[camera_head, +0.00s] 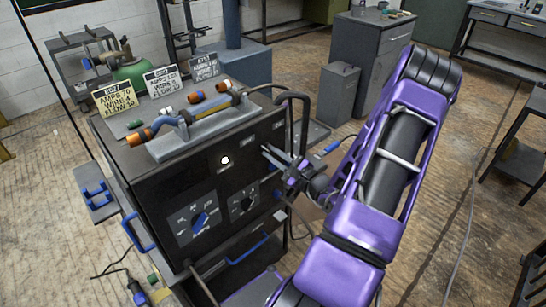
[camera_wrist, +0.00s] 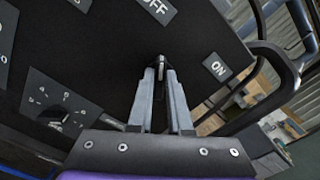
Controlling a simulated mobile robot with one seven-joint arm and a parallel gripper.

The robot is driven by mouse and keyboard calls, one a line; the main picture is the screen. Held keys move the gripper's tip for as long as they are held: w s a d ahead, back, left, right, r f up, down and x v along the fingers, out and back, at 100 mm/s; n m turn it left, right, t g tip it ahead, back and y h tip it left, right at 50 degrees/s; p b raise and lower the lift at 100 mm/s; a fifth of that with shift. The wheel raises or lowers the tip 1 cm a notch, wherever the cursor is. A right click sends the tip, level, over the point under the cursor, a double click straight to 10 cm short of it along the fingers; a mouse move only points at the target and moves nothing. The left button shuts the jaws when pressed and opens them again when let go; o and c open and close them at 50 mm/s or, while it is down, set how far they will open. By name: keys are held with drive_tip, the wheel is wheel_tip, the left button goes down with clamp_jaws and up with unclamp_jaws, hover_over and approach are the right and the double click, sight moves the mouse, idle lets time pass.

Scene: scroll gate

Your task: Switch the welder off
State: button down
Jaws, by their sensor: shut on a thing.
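The welder (camera_head: 150,185) is a dark box with two dial knobs and a glowing white lamp (camera_head: 225,160) on its front. My gripper (camera_head: 265,149) reaches the upper right of this front from the right. In the wrist view my gripper (camera_wrist: 161,70) has its two long fingers closed together at the tips on a small metal switch lever (camera_wrist: 160,59). An OFF label (camera_wrist: 158,9) is above the fingertips, partly cut by the frame edge. An ON label (camera_wrist: 216,68) is to their right. The fingers hide part of the switch.
A bent black handle (camera_head: 302,105) stands close beside my gripper, also at the right in the wrist view (camera_wrist: 275,60). A grey bin (camera_head: 339,92) and cabinet stand behind.

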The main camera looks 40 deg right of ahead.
drive_tip(key=shift+n, duration=0.5)
drive_tip(key=c, duration=0.8)
unclamp_jaws()
drive_tip(key=shift+c, duration=0.2)
drive_tip(key=shift+s, duration=0.15)
drive_tip(key=s+d, duration=0.1)
drive_tip(key=s, duration=1.6)
drive_tip(key=shift+d, duration=0.2)
